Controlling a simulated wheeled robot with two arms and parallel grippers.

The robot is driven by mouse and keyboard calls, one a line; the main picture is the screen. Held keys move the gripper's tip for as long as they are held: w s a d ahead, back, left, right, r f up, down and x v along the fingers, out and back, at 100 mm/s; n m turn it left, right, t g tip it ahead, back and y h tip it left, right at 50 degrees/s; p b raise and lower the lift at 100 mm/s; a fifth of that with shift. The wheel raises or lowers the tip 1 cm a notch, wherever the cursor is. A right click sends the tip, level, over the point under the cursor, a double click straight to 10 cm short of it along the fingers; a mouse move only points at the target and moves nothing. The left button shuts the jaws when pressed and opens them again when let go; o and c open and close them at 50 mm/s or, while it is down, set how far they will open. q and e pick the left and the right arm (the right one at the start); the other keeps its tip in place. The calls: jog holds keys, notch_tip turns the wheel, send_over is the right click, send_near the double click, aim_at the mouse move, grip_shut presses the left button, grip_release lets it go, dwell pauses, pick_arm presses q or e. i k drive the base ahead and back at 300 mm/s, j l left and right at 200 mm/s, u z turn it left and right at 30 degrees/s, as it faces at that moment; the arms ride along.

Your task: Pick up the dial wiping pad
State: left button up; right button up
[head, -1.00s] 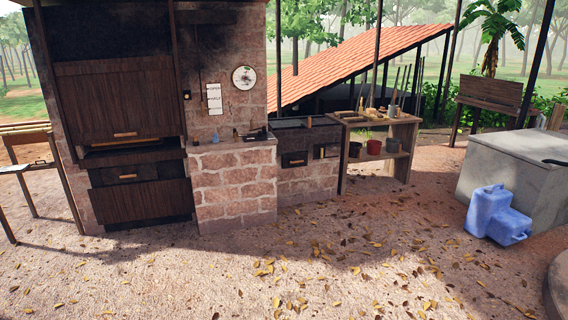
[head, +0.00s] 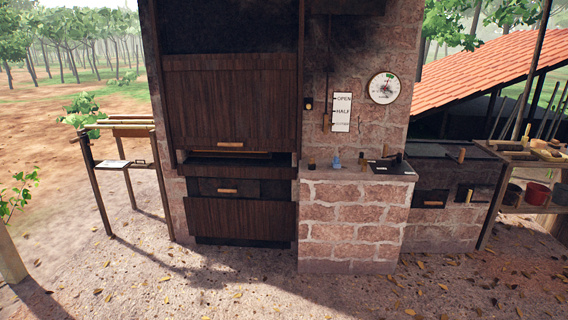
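A round white dial (head: 383,88) hangs on the brick wall, right of the sign. Below it is a stone counter (head: 350,174) with several small items on top. Among them are a small blue bottle (head: 336,161), a small brown item (head: 311,165) and a dark flat tray or sheet (head: 392,167). I cannot tell which item, if any, is the dial wiping pad; they are too small. Neither of my grippers is in view.
A dark wooden cabinet (head: 230,105) stands left of the counter. A wooden rack (head: 101,190) is at the left and a shelf with pots (head: 537,195) at the right. The ground in front is open, with scattered leaves.

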aim_at(335, 163)
jog(key=i+z, duration=0.1)
jog(key=i, duration=0.45)
jog(key=i+j+z, duration=0.1)
jog(key=i, duration=0.4)
jog(key=i+j, duration=0.1)
jog(key=i, duration=0.45)
jog(key=i+j+z, duration=0.15)
jog(key=i, duration=0.35)
